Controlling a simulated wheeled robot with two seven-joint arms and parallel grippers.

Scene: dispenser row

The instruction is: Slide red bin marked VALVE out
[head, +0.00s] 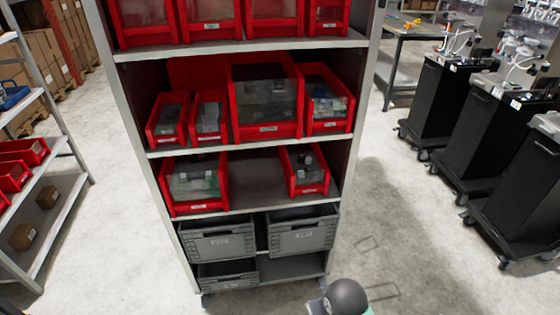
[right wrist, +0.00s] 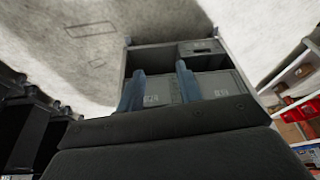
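Red bins stand on the shelving unit in the head view, each with a small front label too small to read, so I cannot tell which is marked VALVE. The middle shelf holds a left bin (head: 168,139), a narrow bin (head: 209,137), a large bin (head: 268,131) and a right bin (head: 329,125). The shelf below holds a left bin (head: 196,207) and a right bin (head: 311,189), with a gap between them. In the right wrist view, my right gripper (right wrist: 160,68) has its fingers apart with nothing between them. My left gripper is out of view.
Grey crates (head: 218,244) fill the unit's bottom; they also show beyond my right fingers (right wrist: 213,86). More red bins (head: 211,26) sit on the top shelf. Black carts (head: 437,95) stand right, another rack (head: 55,215) left. The floor (head: 400,215) between unit and carts is clear.

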